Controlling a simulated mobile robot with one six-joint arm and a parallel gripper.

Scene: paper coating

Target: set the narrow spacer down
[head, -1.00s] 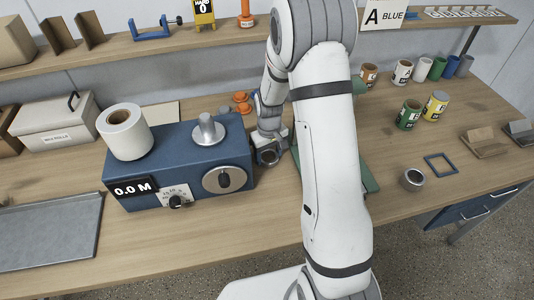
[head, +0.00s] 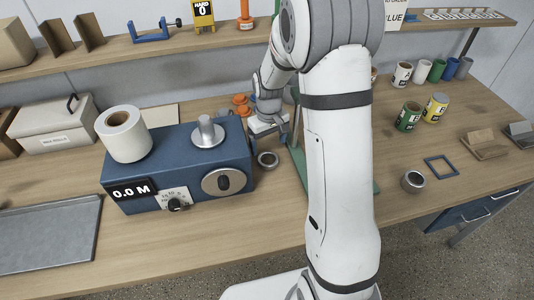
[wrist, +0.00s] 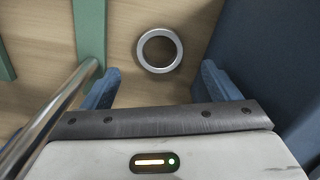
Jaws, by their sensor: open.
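The narrow spacer, a grey metal ring (head: 268,167), lies flat on the bench just right of the blue machine. In the wrist view the ring (wrist: 141,50) shows whole, with bench wood around it. My gripper (head: 270,138) is above and behind it, apart from it. In the wrist view its two blue fingers (wrist: 158,74) are spread wide with nothing held between them.
The blue machine (head: 150,150) stands close on the left, also at the right edge of the wrist view. A green stand (wrist: 90,40) with a metal rod (wrist: 50,118) is close on the other side. Another grey ring (head: 413,187) and a blue frame (head: 428,163) lie farther right.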

